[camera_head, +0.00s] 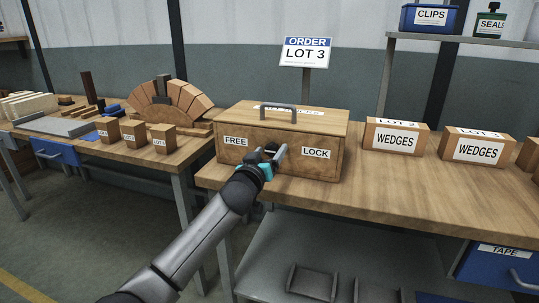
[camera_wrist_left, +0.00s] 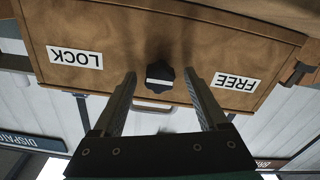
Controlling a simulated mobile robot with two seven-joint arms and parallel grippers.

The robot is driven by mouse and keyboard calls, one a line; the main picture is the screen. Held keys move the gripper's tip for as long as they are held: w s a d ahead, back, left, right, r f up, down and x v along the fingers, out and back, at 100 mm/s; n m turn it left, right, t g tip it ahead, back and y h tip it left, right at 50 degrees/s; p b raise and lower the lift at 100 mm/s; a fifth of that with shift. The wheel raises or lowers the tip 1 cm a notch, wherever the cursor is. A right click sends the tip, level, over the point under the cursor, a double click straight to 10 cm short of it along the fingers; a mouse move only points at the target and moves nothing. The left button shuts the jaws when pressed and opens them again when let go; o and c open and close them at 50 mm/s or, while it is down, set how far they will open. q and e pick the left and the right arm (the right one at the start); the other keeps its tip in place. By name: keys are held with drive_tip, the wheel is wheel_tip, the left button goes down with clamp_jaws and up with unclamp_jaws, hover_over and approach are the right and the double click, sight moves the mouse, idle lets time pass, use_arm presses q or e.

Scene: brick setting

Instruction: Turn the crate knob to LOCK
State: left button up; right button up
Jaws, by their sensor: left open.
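The wooden crate (camera_head: 240,160) stands on the bench with its lid closed and a dark handle on top. Its front carries a FREE label (camera_head: 236,141) on the left and a LOCK label (camera_head: 316,153) on the right. My left gripper (camera_head: 272,157) is at the crate's front, partly hiding the knob. In the left wrist view, which is upside down, the black lobed knob (camera_wrist_left: 160,72) with a white mark lies between the open fingertips (camera_wrist_left: 160,77). Gaps show on both sides of the knob. I cannot tell exactly where its mark points. My right gripper is not in view.
Two WEDGES boxes (camera_head: 395,137) (camera_head: 478,147) stand right of the crate. An ORDER LOT 3 sign (camera_head: 306,52) rises behind it. Small wooden blocks (camera_head: 134,134) and a brick arch (camera_head: 189,100) are on the left bench. The bench front right of the crate is clear.

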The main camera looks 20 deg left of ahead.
use_arm(q)
clamp_jaws()
idle(0.7)
